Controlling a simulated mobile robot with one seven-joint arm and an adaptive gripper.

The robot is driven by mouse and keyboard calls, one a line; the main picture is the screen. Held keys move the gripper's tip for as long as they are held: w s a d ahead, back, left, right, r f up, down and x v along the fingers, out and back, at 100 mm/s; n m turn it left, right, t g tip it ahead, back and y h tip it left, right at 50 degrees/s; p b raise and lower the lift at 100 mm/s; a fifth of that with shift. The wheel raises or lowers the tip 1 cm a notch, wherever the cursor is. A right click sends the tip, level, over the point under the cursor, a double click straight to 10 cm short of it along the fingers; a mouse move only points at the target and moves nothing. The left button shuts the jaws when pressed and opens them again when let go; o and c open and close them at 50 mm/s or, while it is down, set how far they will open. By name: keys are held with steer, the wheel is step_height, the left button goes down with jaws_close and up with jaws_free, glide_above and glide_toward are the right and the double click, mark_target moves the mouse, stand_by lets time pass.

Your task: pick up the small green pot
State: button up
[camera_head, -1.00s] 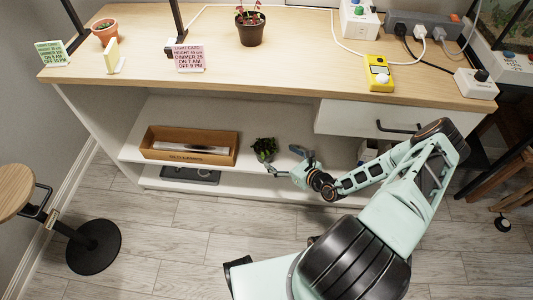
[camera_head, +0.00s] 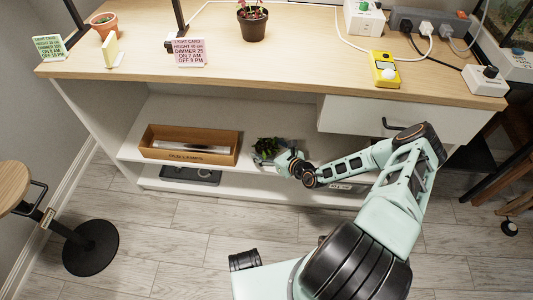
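A small leafy green plant (camera_head: 266,146) stands on the upper shelf inside the bench, just right of the brown wooden box. Its pot is mostly hidden behind my gripper, so I cannot make out its colour. My gripper (camera_head: 270,158) reaches in from the right at the shelf's front edge, right at the pot, with its fingers low around or against it. The fingers are small and overlap the plant, so I cannot tell whether they have shut on the pot.
The wooden box (camera_head: 163,155) stands close on the left. The benchtop (camera_head: 140,62) overhangs the shelf, with a drawer (camera_head: 350,117) above right. A dark tray (camera_head: 190,176) lies on the lower shelf. A stool (camera_head: 88,247) stands at left; the floor in front is mostly clear.

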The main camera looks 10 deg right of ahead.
steer(key=c, duration=1)
steer(key=shift+c, duration=0.7)
steer(key=shift+r, duration=0.15)
